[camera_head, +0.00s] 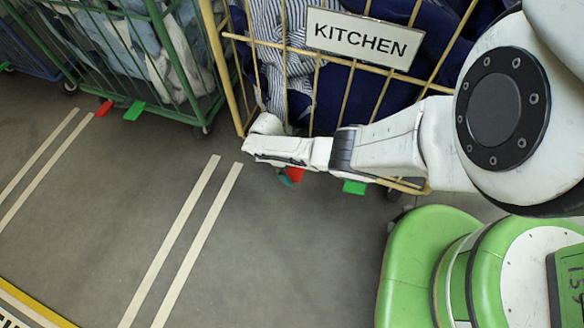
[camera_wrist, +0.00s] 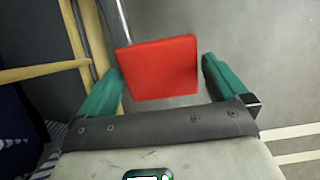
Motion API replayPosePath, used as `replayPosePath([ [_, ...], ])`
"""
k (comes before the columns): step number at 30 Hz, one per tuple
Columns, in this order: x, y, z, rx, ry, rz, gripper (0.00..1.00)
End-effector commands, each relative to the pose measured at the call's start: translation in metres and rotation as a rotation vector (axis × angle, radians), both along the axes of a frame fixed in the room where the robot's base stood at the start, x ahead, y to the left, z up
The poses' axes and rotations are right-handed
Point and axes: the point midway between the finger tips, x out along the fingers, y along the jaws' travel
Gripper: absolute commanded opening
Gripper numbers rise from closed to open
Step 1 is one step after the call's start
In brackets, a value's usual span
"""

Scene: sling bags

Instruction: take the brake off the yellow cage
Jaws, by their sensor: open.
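The yellow cage (camera_head: 243,85) with a "KITCHEN" sign (camera_head: 364,39) stands at the top centre of the head view, holding dark blue and striped cloth. At its foot are a red pedal (camera_head: 295,174) and a green pedal (camera_head: 355,187). My arm partly covers the cage's lower edge. In the wrist view my gripper (camera_wrist: 161,70) is open, and the red pedal (camera_wrist: 158,67) shows between its teal fingers. I cannot tell whether either finger touches it. Yellow cage bars (camera_wrist: 45,71) show at the left of the wrist view. The green pedal is not visible there.
A green cage (camera_head: 160,110) with its own red pedal (camera_head: 104,107) and green pedal (camera_head: 133,110) stands to the left. A blue cage (camera_head: 35,60) is beyond it. The grey floor (camera_head: 265,265) in front is clear, with white stripes.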

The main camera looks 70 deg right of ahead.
Motion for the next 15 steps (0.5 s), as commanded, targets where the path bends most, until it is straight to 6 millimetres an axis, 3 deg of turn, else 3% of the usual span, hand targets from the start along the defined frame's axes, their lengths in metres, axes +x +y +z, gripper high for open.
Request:
replayPosePath([
  [4, 0.0, 0.0001, 0.0003, 0.0, 0.0, 0.0, 0.99],
  [15, 0.0002, 0.0002, 0.0004, 0.001, 0.0, 0.0, 0.64],
])
